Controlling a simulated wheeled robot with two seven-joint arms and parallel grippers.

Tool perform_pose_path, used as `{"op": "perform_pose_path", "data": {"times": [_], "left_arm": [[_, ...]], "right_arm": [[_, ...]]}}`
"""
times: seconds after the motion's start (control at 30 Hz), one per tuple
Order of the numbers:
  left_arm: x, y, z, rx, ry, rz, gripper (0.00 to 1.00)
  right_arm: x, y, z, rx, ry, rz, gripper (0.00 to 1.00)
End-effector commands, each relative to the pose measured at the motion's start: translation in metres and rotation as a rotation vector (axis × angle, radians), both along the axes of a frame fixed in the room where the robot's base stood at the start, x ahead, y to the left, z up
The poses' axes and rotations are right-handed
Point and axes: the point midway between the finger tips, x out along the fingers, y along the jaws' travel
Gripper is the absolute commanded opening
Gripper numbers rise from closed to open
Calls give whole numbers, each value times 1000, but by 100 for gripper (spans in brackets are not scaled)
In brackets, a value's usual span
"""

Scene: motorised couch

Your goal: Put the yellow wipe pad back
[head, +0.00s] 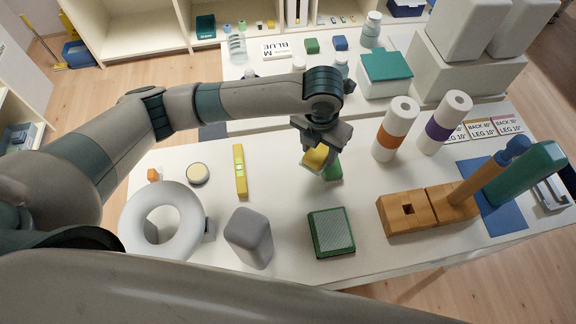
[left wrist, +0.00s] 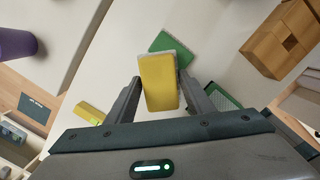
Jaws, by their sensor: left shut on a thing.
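The yellow wipe pad (head: 318,157) is between the fingers of my left gripper (head: 322,150). In the left wrist view the pad (left wrist: 159,82) shows as a yellow block with a pale edge, and the left gripper (left wrist: 157,95) is shut on it. I cannot tell whether the two pads touch. My right gripper does not show.
A green-framed tray (head: 331,232), a grey rounded block (head: 249,238), a white ring (head: 131,217) and a yellow level (head: 240,172) stand near the front. A wooden block (head: 406,213) and two banded rolls (head: 396,128) are to the right. Bare table lies around the tray.

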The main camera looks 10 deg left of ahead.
Motion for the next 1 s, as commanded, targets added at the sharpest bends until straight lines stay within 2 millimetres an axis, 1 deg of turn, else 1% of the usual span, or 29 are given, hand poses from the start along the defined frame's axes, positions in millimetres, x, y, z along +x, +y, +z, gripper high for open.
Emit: {"op": "perform_pose_path", "data": {"times": [0.03, 0.2, 0.3, 0.4, 0.53, 0.83, 0.93, 1.0], "left_arm": [[-5, 12, -2, 4, 4, 1, 30], [-14, 43, -21, 3, 4, 3, 30], [-19, 58, -32, 3, 3, 2, 30], [-22, 67, -39, 2, 2, 1, 30], [-23, 72, -44, 0, -1, -1, 30], [-23, 73, -46, 0, -1, -1, 30], [-24, 73, -48, 1, 2, 0, 30], [-24, 73, -54, 1, 4, 1, 30]], "right_arm": [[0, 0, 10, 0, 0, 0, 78], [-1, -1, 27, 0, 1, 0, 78], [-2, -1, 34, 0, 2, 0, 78], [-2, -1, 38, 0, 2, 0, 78], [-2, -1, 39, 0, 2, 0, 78], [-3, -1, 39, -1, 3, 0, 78], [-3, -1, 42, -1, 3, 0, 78], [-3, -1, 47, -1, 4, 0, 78]]}}
